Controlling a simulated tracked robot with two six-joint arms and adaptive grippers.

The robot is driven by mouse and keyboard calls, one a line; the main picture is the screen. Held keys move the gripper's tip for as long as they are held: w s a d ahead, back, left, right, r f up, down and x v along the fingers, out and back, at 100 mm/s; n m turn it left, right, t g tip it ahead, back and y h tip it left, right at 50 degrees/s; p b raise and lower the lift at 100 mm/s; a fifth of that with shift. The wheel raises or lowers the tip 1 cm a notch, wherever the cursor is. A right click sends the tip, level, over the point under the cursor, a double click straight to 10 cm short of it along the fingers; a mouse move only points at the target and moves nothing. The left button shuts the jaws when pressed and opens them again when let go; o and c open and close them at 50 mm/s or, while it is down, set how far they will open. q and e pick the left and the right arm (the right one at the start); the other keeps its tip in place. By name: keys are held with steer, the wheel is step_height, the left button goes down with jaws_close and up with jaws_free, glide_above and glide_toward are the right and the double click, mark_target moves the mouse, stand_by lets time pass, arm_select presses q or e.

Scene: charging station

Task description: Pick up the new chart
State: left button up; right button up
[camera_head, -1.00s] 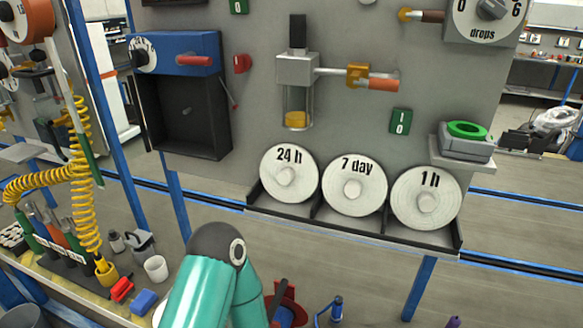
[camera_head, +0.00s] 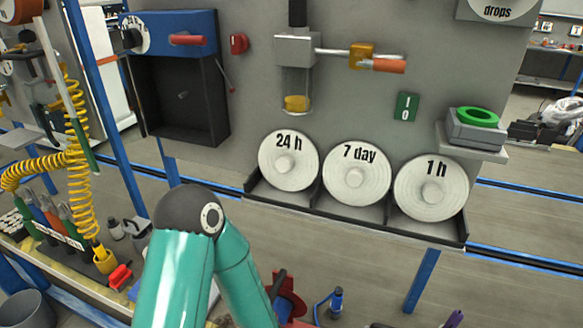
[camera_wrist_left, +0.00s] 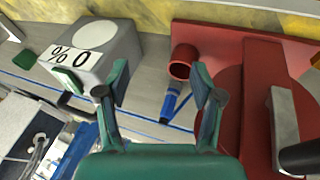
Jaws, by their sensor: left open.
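Three pale round charts rest side by side in a dark rack (camera_head: 350,222) on the grey panel. They are marked "24 h" (camera_head: 289,160), "7 day" (camera_head: 357,173) and "1 h" (camera_head: 431,188). None is marked as new. My left arm, teal with a dark joint, rises at the bottom of the head view, below and left of the rack. Its gripper is out of that view. In the left wrist view my left gripper (camera_wrist_left: 163,84) is open, with nothing between its fingers. No chart shows clearly there. My right gripper is not in view.
A blue-topped dark box (camera_head: 180,90) and a small cylinder device (camera_head: 297,75) are on the panel above the charts. The wrist view shows a grey box (camera_wrist_left: 95,48) and a red machine (camera_wrist_left: 245,95).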

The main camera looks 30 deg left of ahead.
arm_select(q)
steer(key=w+a+r+t+y+b, duration=0.1)
steer(key=w+a+r+t+b, duration=0.1)
steer(key=w+a+r+t, duration=0.45)
steer(key=n+t+y+b, duration=0.1)
steer(key=t+y+b, duration=0.3)
steer(key=t+y, duration=0.25)
glide_toward(282, 164)
steer(key=x, duration=0.2)
steer(key=p+x, duration=0.1)
steer(key=x, duration=0.2)
steer(key=shift+w+a+f+p, duration=0.2)
steer(key=shift+w+f+p, duration=0.1)
steer(key=shift+p, duration=0.1)
steer(key=x, duration=0.1)
steer(key=p+x, duration=0.1)
steer(key=x, duration=0.2)
steer(key=shift+w+r+p, duration=0.25)
steer(key=shift+r+p, duration=0.05)
steer(key=shift+p, duration=0.05)
steer(key=shift+w, duration=0.45)
jaws_close()
